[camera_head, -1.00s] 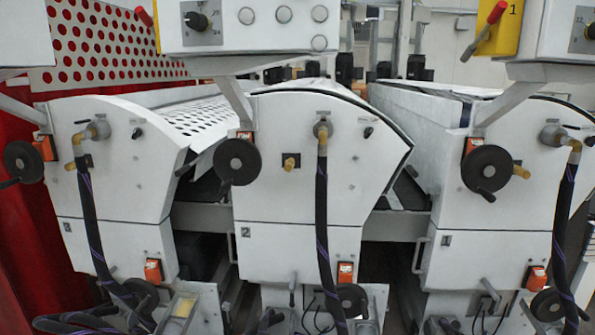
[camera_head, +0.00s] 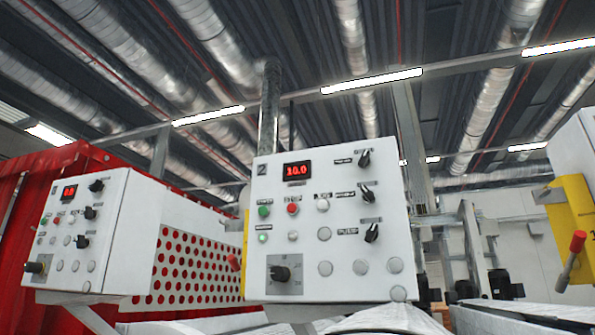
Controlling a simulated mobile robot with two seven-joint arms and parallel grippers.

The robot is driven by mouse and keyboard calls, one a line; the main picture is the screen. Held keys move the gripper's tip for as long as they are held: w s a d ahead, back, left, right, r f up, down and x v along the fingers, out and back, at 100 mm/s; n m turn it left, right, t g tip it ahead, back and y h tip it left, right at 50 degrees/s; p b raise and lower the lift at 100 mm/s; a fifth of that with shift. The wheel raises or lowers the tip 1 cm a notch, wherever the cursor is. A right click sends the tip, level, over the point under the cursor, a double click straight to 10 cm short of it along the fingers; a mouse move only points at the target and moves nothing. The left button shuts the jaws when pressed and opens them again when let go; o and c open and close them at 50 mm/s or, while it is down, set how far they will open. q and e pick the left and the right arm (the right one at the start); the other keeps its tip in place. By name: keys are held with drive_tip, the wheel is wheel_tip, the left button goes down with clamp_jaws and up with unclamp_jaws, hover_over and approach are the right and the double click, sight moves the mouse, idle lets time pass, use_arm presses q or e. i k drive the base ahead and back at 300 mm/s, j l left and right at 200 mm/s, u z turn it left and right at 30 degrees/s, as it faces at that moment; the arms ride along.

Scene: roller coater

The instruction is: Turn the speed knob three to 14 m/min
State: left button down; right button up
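The left control box (camera_head: 90,215) is white, and its red display (camera_head: 69,192) is too small to read surely. A black dial knob (camera_head: 36,267) sits on a grey plate at its lower left. The middle control box (camera_head: 325,225) is marked 2, and its red display (camera_head: 297,170) seems to read 10.0. It has a similar dial knob (camera_head: 280,273) at its lower left. Several small black selector knobs are on the right side of both boxes. The knobs' exact settings cannot be read. Neither gripper shows.
A right control box (camera_head: 577,160) is cut off by the right edge, with a yellow plate (camera_head: 570,215) and a red-handled lever (camera_head: 575,250). Ducts and lamps fill the ceiling.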

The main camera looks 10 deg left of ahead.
sight(35, 267)
drive_tip(key=u, duration=1.6)
